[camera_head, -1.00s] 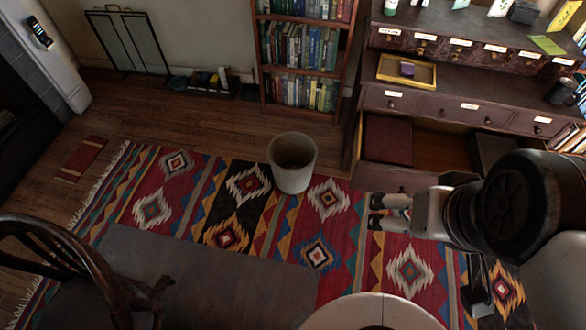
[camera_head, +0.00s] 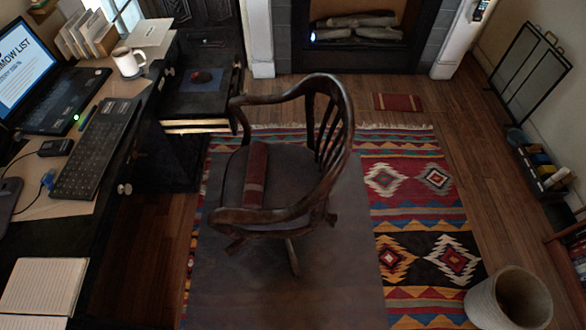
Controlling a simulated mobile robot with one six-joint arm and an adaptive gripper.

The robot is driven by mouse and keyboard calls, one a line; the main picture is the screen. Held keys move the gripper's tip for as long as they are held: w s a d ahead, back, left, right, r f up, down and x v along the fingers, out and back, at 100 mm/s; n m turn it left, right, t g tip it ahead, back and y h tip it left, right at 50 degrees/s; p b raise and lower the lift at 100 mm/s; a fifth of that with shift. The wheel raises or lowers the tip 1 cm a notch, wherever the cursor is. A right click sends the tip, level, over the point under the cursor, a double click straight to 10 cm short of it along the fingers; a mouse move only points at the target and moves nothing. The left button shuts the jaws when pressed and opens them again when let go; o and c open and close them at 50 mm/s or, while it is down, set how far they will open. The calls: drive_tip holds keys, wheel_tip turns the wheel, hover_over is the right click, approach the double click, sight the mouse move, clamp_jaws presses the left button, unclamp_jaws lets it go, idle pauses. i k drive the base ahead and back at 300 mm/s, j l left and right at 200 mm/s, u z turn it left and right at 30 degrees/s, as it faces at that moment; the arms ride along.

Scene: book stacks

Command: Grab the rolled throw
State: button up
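A rolled throw (camera_head: 257,175), dull red with lighter bands near its lower end, lies on the seat of a dark wooden armchair (camera_head: 332,160). The roll points away from me, left of the seat's middle. The chair's curved back rail and spindles stand to the right of it, and the near arm rail passes just below its near end. My gripper is not in view.
A desk (camera_head: 140,165) with laptop (camera_head: 45,75), keyboard (camera_head: 95,150) and mug (camera_head: 128,62) stands left. A bin (camera_head: 508,300) is at bottom right. The patterned rug (camera_head: 420,205) beside the chair is mostly clear. A fireplace (camera_head: 365,40) is at the back.

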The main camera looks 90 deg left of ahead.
sight(255, 182)
drive_tip(key=u, duration=3.25)
drive_tip(key=i+j+z, duration=0.55)
drive_tip(key=j, duration=0.3)
drive_tip(key=i+j+z, duration=0.35)
drive_tip(key=j, duration=0.4)
drive_tip(key=i+j+z, duration=0.2)
drive_tip(key=j, duration=0.15)
drive_tip(key=k, duration=0.05)
